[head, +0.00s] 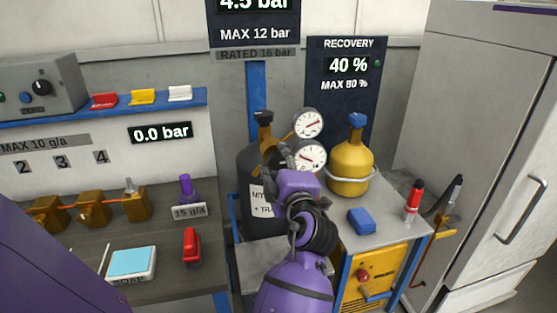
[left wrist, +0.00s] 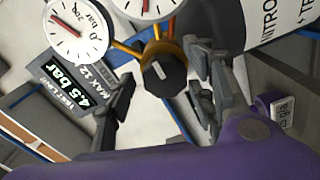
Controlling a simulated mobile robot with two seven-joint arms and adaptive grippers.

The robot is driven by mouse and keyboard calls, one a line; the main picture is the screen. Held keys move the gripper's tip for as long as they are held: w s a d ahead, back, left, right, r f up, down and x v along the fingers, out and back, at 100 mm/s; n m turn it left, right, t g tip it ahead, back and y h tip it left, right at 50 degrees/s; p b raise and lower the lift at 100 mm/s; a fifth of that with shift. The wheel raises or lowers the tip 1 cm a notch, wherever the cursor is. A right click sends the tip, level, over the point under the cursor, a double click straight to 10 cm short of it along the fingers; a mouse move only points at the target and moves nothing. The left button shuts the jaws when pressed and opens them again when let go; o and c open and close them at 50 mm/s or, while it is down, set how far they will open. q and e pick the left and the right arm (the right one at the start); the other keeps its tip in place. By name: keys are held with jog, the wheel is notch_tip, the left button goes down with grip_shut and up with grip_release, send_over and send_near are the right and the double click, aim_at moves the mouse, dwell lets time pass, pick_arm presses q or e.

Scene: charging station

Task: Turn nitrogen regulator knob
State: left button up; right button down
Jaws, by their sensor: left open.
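The nitrogen cylinder (head: 248,178) is a dark grey bottle with a white label, standing behind my left gripper in the head view. Its brass regulator carries two round white gauges, an upper gauge (head: 308,123) and a lower gauge (head: 311,157). In the left wrist view the regulator knob (left wrist: 164,75) is black and many-sided with a white mark on its face. My left gripper (left wrist: 160,84) is open, with a finger on either side of the knob; I cannot tell whether either touches it. In the head view my left gripper (head: 283,163) hides the knob. My right gripper is not in view.
A yellow cylinder (head: 351,166) stands right of the regulator. The bench at left holds brass valves (head: 92,208) and a red object (head: 191,246). A white cabinet (head: 490,130) stands at right.

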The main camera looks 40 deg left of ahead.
pick_arm(q)
jog(key=c, duration=1.1)
